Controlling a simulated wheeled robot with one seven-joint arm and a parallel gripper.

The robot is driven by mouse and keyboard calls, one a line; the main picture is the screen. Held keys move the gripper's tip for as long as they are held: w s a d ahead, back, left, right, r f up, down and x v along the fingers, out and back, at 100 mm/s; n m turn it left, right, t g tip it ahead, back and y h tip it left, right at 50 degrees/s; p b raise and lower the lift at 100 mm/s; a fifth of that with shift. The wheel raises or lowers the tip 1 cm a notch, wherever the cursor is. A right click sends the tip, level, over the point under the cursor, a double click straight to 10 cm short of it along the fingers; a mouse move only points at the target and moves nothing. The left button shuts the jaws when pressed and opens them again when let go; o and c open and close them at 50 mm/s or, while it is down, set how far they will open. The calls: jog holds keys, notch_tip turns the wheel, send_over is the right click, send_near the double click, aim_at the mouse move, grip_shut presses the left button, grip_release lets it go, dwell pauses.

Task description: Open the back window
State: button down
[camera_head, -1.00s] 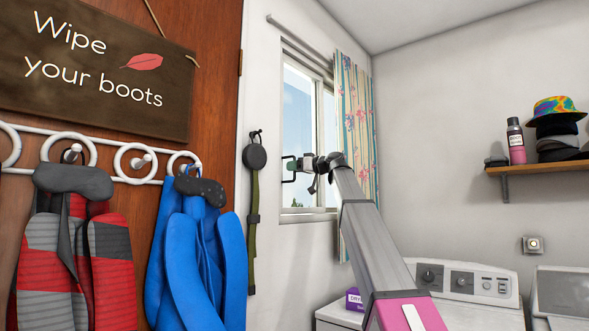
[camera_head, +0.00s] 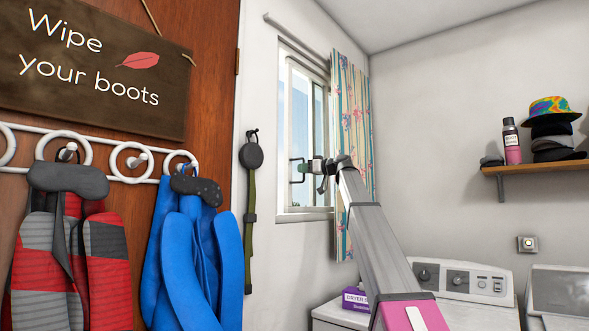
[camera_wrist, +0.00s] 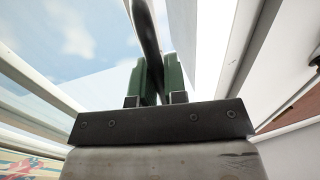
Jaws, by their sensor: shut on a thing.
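The back window (camera_head: 307,150) is in the left wall in the head view, with a white frame and sliding panes. Its inner sash stands a little right of the frame's left side, with a narrow gap there. My gripper (camera_head: 300,166) is at the sash's left side, shut on the dark window handle (camera_head: 291,172). In the wrist view, the green fingers of my gripper (camera_wrist: 155,75) close on both sides of the dark handle bar (camera_wrist: 146,30). Sky shows through the glass. My arm hides the lower right of the window.
A floral curtain (camera_head: 352,130) hangs at the window's right side, close to my arm. A strap (camera_head: 251,220) hangs on the wall to the left. The washer (camera_head: 465,280) and a purple box (camera_head: 354,298) are below. A shelf (camera_head: 540,168) holds hats at right.

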jog(key=w+d, duration=0.6)
jog(key=w, duration=0.1)
jog(key=shift+w, duration=0.4)
jog(key=c, duration=1.2)
grip_release()
jog(key=shift+d, duration=0.15)
jog(key=v, duration=1)
jog(key=shift+s+d, duration=0.15)
jog(key=shift+d, duration=0.15)
